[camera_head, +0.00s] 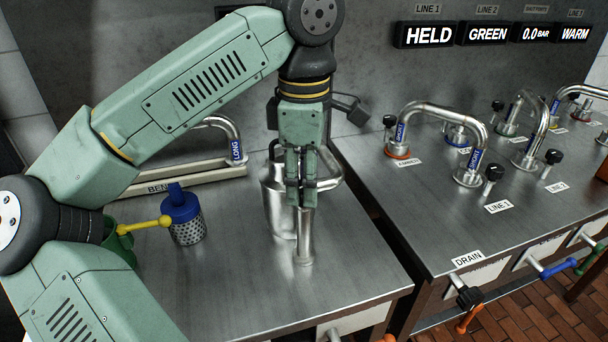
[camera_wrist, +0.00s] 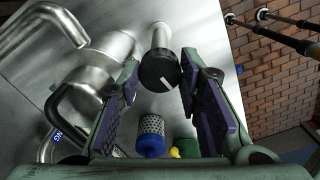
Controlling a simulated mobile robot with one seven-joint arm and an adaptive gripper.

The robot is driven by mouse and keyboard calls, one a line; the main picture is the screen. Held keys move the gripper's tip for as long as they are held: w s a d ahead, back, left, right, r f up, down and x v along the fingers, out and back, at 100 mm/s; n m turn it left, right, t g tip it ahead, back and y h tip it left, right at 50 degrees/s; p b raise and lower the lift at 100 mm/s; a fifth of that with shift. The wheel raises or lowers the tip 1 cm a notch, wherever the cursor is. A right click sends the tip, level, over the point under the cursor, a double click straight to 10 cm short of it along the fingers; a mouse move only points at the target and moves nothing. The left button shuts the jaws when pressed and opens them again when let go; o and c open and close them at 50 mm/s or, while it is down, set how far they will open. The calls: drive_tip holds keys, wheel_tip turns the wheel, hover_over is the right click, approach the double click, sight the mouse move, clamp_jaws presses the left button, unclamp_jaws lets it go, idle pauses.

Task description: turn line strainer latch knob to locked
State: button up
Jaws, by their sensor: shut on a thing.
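A black round knob (camera_wrist: 160,72) with a white pointer mark tops a short steel post (camera_wrist: 159,35) in the wrist view. My gripper (camera_wrist: 160,82) points down with its two purple-padded fingers closed on either side of the knob. In the head view my gripper (camera_head: 302,198) is over the post (camera_head: 304,240), which stands upright on the steel bench, and the fingers hide the knob. No locked or unlocked marking is readable beside it. A perforated steel strainer basket with a blue top (camera_head: 186,222) stands to the left on the bench.
A steel vessel (camera_head: 272,200) stands close behind and left of the post. A yellow-handled green item (camera_head: 125,240) is at the left. The valve counter (camera_head: 430,220) with curved pipes and black knobs is right, across a gap. The bench front is clear.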

drive_tip(key=shift+m, duration=1.2)
drive_tip(key=o, duration=1.1)
drive_tip(key=shift+o, duration=0.2)
wheel_tip(320, 180, up, 8)
drive_tip(key=shift+f, duration=0.2)
